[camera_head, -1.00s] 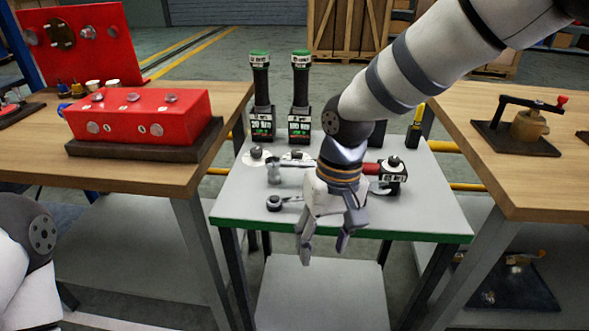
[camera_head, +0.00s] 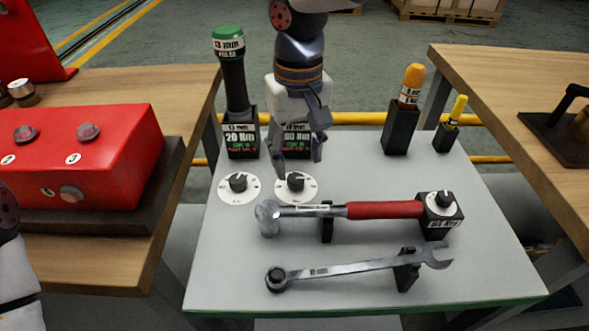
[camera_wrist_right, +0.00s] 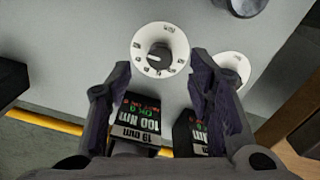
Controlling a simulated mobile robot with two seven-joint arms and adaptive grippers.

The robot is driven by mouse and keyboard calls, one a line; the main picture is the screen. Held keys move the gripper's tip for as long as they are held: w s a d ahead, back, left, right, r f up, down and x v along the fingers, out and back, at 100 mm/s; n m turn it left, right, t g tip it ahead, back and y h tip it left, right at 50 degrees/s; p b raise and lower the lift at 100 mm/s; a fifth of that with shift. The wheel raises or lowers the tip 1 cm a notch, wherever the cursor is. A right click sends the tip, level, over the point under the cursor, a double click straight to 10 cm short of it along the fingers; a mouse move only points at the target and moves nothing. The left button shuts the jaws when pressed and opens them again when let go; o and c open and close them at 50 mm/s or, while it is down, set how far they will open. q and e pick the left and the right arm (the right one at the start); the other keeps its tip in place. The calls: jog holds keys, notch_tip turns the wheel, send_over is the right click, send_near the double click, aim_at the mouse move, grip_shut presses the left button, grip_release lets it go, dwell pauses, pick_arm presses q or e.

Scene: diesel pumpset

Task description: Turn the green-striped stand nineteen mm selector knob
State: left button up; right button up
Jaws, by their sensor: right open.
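The 19 mm selector knob (camera_head: 296,181) is a small black knob on a round white dial, on the grey table with a green front edge (camera_head: 360,306). It also shows in the right wrist view (camera_wrist_right: 158,52), just beyond the fingertips and lined up with the gap. Behind it stands the 19 mm holder (camera_wrist_right: 135,125), marked 100 Nm, partly hidden by my right gripper in the head view. My right gripper (camera_head: 299,164) is open, pointing down, empty, above and behind the knob, with no contact visible. My left gripper is out of view; only some of my left arm shows.
A second knob (camera_head: 238,183) lies to the left, before the 13 mm holder (camera_head: 242,138). Orange- and yellow-handled tools stand at the right rear.

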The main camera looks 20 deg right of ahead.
aim_at(296, 180)
notch_tip(296, 180, down, 6)
jog(key=shift+w+f, duration=0.1)
grip_shut()
